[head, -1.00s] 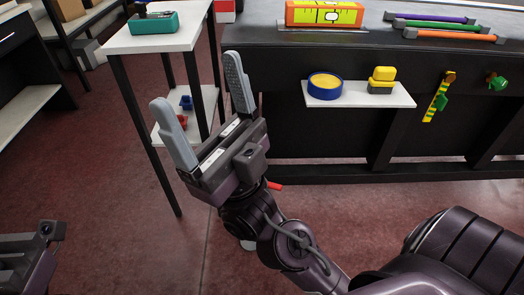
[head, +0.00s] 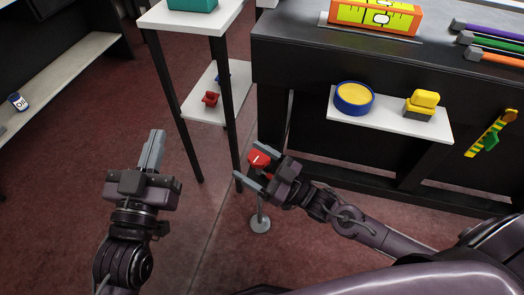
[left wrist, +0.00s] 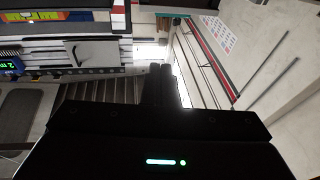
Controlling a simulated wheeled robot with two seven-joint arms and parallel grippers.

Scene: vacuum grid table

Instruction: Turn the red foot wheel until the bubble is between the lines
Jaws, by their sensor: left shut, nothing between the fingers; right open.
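The red foot wheel (head: 258,159) is in the head view at the table's near left corner, above a grey round foot (head: 260,225) on the floor. My right gripper (head: 257,168) is open, with its fingers pointing left beside the wheel; I cannot tell whether they touch it. My left gripper (head: 153,143) is shut and empty, over the floor left of the wheel. The orange level (head: 422,16) lies on the table top, its yellow vial facing me. A pale bubble (head: 382,18) shows in the vial; its place against the lines is too small to judge.
A white side stand (head: 192,30) with a lower shelf stands close left of the wheel. A white shelf (head: 395,123) on the table front holds a blue-yellow round tin (head: 354,98) and a yellow block (head: 422,102). Coloured rods (head: 490,42) lie on the table.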

